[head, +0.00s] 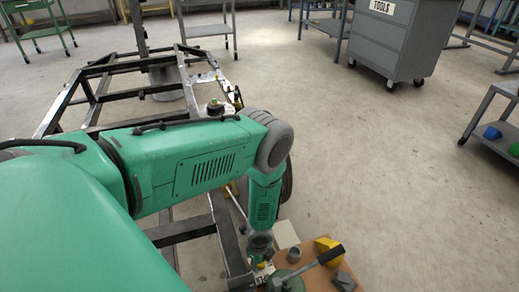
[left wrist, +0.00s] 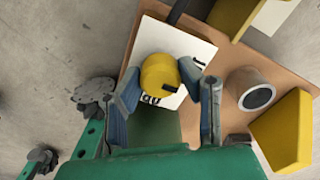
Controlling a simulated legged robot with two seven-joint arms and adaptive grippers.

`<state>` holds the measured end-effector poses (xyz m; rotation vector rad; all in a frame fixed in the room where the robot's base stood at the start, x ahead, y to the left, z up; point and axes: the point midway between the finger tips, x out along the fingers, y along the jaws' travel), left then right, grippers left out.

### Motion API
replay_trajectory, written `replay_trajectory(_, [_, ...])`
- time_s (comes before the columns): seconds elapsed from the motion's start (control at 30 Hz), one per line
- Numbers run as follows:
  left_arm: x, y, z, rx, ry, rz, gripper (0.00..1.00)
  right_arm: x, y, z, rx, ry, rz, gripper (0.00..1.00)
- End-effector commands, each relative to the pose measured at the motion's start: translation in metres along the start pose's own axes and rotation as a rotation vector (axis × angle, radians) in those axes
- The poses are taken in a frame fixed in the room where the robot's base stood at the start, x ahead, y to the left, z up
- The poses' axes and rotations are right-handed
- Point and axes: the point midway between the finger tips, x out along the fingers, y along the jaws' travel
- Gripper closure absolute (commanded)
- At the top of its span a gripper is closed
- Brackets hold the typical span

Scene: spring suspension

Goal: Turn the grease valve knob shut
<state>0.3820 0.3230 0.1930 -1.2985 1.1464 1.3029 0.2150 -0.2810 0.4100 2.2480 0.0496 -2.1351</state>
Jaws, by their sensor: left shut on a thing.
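The yellow round knob (left wrist: 158,73) with a dark slot mark shows in the left wrist view, in front of a white plate (left wrist: 185,42) with dark lettering. My left gripper (left wrist: 160,80) has one finger on each side of the knob and is shut on it. In the head view my left gripper (head: 259,262) points down at the near left edge of the wooden board (head: 315,279). There the knob is hidden or too small to make out. How far it is turned I cannot tell. My right gripper is not in view.
A grey hollow cylinder (left wrist: 252,92) and a yellow block (left wrist: 282,130) stand on the board beside the gripper. A dark-handled tool (head: 322,259) lies there too. A metal frame (head: 95,92) stands left behind my arm. The floor to the right is clear up to a grey tool cabinet (head: 395,42).

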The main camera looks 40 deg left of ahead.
Motion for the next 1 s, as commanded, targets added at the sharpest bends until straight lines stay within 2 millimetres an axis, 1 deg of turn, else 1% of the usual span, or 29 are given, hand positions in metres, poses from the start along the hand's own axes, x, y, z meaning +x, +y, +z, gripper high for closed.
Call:
replay_trajectory(0.03, [0.002, 0.001, -0.007, 0.000, 0.012, -0.002, 0.96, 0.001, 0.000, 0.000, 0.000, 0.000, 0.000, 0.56])
replay_trajectory(0.17, [0.002, 0.001, -0.007, 0.000, 0.013, -0.002, 0.96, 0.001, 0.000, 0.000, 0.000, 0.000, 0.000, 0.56])
replay_trajectory(0.2, [0.002, 0.001, -0.007, 0.000, 0.013, -0.002, 0.57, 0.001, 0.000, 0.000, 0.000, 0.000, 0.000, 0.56])
replay_trajectory(0.23, [0.001, 0.000, -0.007, 0.000, 0.012, -0.002, 0.47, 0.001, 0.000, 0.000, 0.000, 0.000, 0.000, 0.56])
replay_trajectory(0.53, [0.000, 0.000, -0.003, 0.001, 0.006, -0.002, 0.47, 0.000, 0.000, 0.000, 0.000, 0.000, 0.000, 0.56])
replay_trajectory(0.67, [-0.008, -0.001, -0.003, 0.002, 0.005, -0.003, 0.47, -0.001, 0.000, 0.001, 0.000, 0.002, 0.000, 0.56])
replay_trajectory(0.77, [-0.024, -0.001, -0.003, 0.002, 0.004, -0.003, 0.47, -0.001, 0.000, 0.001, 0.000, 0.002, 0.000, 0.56])
replay_trajectory(1.0, [-0.076, -0.002, -0.003, 0.002, 0.006, -0.004, 0.47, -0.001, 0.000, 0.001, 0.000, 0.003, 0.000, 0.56])
